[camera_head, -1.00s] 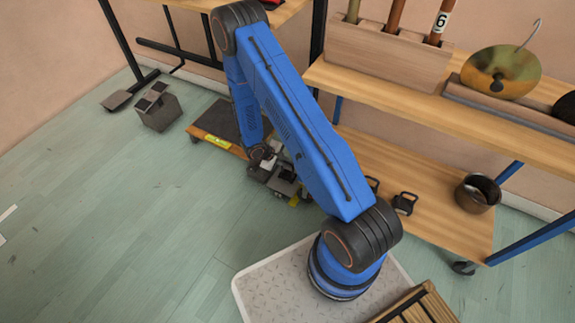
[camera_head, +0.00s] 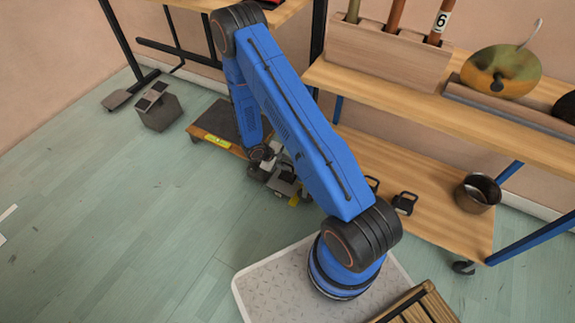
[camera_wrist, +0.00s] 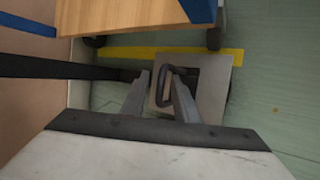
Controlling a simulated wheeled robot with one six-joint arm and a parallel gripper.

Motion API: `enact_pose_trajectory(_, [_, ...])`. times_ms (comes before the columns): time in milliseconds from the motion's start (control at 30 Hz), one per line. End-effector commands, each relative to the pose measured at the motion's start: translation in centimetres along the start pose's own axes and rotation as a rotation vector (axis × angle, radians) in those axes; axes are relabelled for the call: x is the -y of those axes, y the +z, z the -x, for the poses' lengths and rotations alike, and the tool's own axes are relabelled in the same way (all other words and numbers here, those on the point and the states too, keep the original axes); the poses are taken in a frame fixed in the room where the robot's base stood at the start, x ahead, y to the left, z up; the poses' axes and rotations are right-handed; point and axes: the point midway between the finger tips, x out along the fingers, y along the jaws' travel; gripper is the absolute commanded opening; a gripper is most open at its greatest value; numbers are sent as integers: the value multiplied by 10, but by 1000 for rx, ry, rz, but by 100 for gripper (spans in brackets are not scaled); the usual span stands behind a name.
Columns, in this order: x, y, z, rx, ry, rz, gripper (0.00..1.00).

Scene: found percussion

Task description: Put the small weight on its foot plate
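My gripper (camera_wrist: 161,75) points down with its two grey fingers apart. A dark looped handle (camera_wrist: 163,88) shows between and behind the fingertips, above a grey square top (camera_wrist: 214,85). This looks like a weight on or over a plate, but I cannot tell them apart or whether the handle touches a finger. In the head view a grey piece with a dark handle (camera_head: 285,186) stands on the floor beside my wrist. My arm hides much of it and the fingers there.
A yellow strip (camera_wrist: 125,54) runs along the floor by the grey top. A low wheeled board (camera_head: 205,133) lies left of my wrist. A grey block (camera_head: 158,110) stands further left. A black weight (camera_head: 405,203) and a pot (camera_head: 477,193) sit on the lower shelf.

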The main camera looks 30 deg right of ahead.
Motion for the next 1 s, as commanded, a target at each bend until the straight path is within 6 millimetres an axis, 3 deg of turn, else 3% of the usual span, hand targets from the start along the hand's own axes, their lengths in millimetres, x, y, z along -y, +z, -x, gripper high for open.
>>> enact_pose_trajectory(600, [0,-1,103,-2,2,1,28])
enact_pose_trajectory(1000, [0,0,117,-1,0,2,28])
